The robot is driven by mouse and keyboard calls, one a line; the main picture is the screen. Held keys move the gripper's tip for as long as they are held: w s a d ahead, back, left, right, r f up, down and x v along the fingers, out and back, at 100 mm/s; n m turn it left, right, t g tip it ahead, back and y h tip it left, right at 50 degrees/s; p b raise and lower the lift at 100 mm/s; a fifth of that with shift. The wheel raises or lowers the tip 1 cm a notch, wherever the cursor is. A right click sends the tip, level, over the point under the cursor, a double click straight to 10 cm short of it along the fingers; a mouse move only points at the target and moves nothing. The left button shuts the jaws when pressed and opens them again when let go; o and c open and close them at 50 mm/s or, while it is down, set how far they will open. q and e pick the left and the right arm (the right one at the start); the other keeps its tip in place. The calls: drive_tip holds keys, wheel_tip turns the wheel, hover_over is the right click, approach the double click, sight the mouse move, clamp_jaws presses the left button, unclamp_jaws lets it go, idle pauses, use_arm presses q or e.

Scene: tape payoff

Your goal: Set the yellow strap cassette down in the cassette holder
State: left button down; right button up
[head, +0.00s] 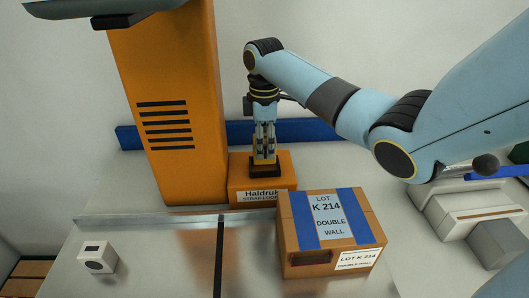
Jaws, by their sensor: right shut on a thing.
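My right gripper (264,154) points straight down over the orange unit labelled Haldruk (243,184), beside the tall orange column. Its fingers are close together. A small dark, squarish piece (264,172) sits at the fingertips, on or just above the unit's top. I cannot tell whether this is the cassette holder or part of what I grip. The yellow strap cassette is not clearly visible; the fingers and dark piece hide most of what is held.
The tall orange column (170,95) stands close left of my right gripper. A cardboard box with blue bands (290,235) stands in front of the orange unit. A small white box (97,257) is at the front left. Grey boxes (450,212) lie at the right.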

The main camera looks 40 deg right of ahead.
wheel_tip(320, 180, down, 3)
drive_tip(key=shift+s, duration=0.1)
drive_tip(key=shift+f, duration=0.15)
drive_tip(key=o, duration=1.3)
drive_tip(key=shift+o, duration=0.2)
wheel_tip(320, 180, up, 12)
drive_tip(key=shift+r+b, duration=0.2)
drive_tip(key=shift+b, duration=0.45)
